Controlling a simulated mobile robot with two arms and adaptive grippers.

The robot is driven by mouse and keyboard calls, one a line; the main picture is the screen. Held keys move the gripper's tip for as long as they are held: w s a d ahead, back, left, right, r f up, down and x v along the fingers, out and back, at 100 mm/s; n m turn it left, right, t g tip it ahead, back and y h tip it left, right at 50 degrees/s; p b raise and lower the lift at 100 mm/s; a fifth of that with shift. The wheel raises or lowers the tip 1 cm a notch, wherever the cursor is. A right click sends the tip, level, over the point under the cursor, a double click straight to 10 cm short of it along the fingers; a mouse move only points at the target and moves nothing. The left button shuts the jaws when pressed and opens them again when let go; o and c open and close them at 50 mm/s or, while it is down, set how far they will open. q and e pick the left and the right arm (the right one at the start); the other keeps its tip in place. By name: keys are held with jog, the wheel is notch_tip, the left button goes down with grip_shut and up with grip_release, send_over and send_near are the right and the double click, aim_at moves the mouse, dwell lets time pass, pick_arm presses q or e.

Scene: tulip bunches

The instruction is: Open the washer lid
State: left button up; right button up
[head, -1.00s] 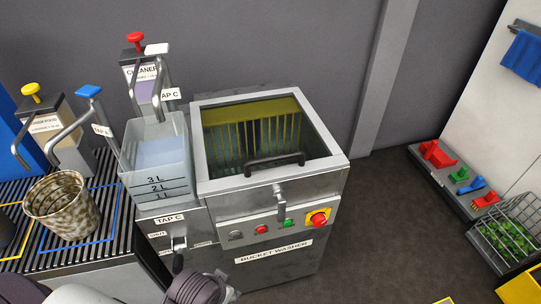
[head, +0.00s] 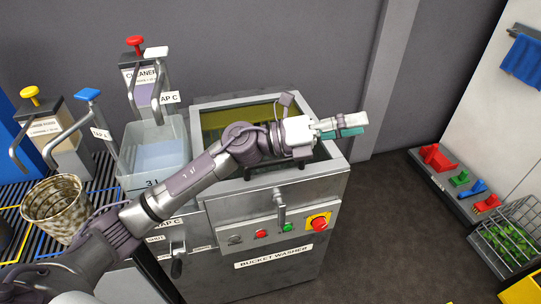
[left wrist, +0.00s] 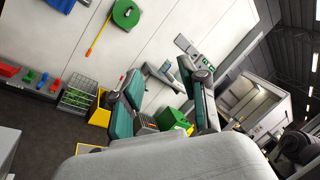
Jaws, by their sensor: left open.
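The bucket washer (head: 270,250) stands in the middle of the head view. Its lid (head: 222,186), a light grey frame around a see-through pane, lies flat and shut on top. A dark bar handle near the lid's front edge is mostly hidden behind my left arm. My left gripper (head: 364,125) is open and empty, with teal finger pads. It is above the lid's right side, fingertips pointing right past its edge. In the left wrist view the open fingers (left wrist: 160,69) face the far wall, and the washer lid does not show. My right gripper is not in view.
A measuring container (head: 153,160) and the cleaner dispenser (head: 139,82) stand just left of the lid. A speckled bucket (head: 55,208) is on the ribbed counter. A latch-like lever (head: 280,207) and buttons are on the washer's front.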

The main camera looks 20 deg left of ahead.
pick_arm(q)
jog(key=w+a+f+m+g+y, duration=0.2)
jog(key=a+m+g+y, duration=0.15)
jog(key=a+y, duration=0.6)
jog(key=w+a+f+m+g+y, duration=0.15)
jog(key=a+m+y, duration=0.3)
jog(key=a, duration=0.95)
jog(key=shift+g, duration=0.4)
jog(key=x, duration=1.4)
jog(key=shift+s+d+f+p, duration=0.1)
jog(key=shift+s+f+p, duration=0.1)
jog(key=shift+p, duration=0.2)
jog(key=shift+c, duration=0.3)
grip_shut()
